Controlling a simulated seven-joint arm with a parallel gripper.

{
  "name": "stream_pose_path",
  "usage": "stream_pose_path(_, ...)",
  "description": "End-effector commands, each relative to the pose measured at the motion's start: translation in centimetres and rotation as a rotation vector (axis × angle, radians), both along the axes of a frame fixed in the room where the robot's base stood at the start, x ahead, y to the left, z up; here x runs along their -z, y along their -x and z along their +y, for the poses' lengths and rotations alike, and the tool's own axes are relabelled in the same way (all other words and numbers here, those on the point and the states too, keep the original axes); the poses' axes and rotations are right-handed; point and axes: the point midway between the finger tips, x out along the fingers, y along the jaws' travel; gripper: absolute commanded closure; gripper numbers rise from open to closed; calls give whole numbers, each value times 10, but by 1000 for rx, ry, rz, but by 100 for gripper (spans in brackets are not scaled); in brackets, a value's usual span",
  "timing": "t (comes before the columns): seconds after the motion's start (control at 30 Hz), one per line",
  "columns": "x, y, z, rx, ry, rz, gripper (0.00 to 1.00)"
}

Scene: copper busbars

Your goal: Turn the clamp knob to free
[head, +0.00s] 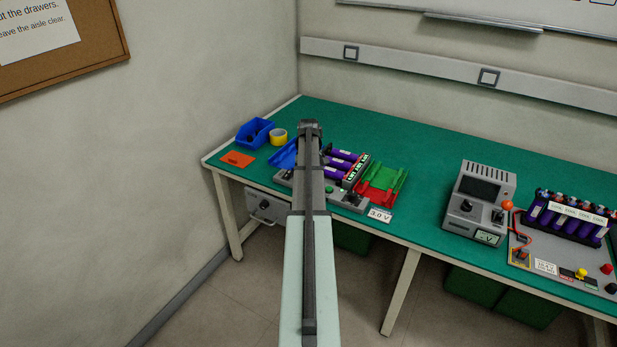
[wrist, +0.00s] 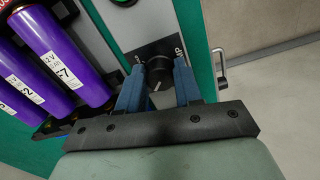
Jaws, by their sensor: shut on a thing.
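The clamp knob (wrist: 159,74) is a round black knob with a white pointer line, on a dark label plate of the grey panel in the wrist view. The lettering beside it is partly hidden by my fingers. My gripper (wrist: 157,84) has its blue fingers on both sides of the knob and is shut on it. The pointer line points toward the gripper's palm, at the bottom of the picture. In the head view my arm hides this knob and my fingers. Purple cells (wrist: 60,65) with white labels lie in the fixture left of the knob.
A second control shows at the wrist view's top edge (wrist: 124,3). A drawer handle (wrist: 219,68) is just right of the bench edge. In the head view, red and green trays (head: 383,184) stand right of the fixture, and a grey meter box (head: 479,200) farther right.

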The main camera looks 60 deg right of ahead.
Motion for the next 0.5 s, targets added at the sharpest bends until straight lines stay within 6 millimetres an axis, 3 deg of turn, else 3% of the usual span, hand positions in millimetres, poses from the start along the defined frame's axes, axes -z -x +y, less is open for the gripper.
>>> stream_pose_path(0.47,0,0,0,-16,0,-1,96)
stream_pose_path(0.5,0,0,0,-16,0,-1,65)
